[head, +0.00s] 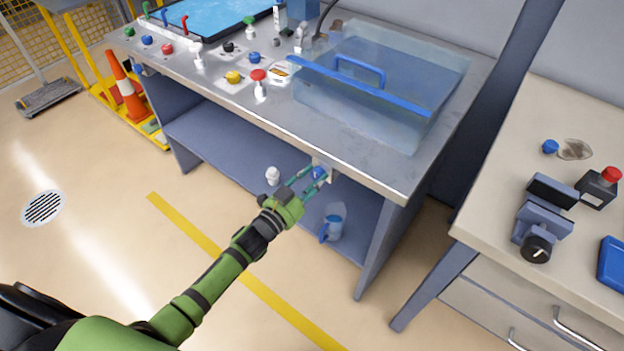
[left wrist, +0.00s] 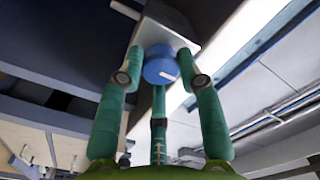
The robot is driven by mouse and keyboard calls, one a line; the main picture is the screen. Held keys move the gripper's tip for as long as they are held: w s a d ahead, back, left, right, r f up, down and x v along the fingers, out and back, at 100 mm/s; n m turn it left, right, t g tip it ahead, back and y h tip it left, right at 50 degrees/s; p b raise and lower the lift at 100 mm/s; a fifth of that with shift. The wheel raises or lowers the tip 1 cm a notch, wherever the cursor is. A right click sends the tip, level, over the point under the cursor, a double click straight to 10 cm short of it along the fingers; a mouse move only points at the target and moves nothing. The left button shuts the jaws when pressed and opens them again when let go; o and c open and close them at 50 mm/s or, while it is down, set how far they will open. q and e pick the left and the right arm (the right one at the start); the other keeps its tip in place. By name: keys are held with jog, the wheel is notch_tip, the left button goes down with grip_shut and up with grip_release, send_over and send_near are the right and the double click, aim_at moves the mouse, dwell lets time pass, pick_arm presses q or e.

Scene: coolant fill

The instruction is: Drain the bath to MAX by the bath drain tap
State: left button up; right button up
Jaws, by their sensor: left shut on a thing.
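The clear bath (head: 440,75) with a blue front rim and a blue handle stands on the bench, above the tap. I cannot make out a MAX mark or the liquid level. My right gripper is not in view.
The steel bench (head: 220,95) holds several coloured knobs and a blue-water basin (head: 215,15). A blue-and-white jug (head: 332,228) stands on the lower shelf, close to my gripper. A side table (head: 500,210) stands right. The floor in front is clear.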

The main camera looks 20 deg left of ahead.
pick_arm(q)
jog(key=shift+a+f, duration=0.1)
jog(key=shift+f, duration=0.2)
jog(key=o, duration=1.1)
jog(key=shift+o, duration=0.2)
jog(key=shift+r, duration=0.1)
jog(key=v, duration=1.2)
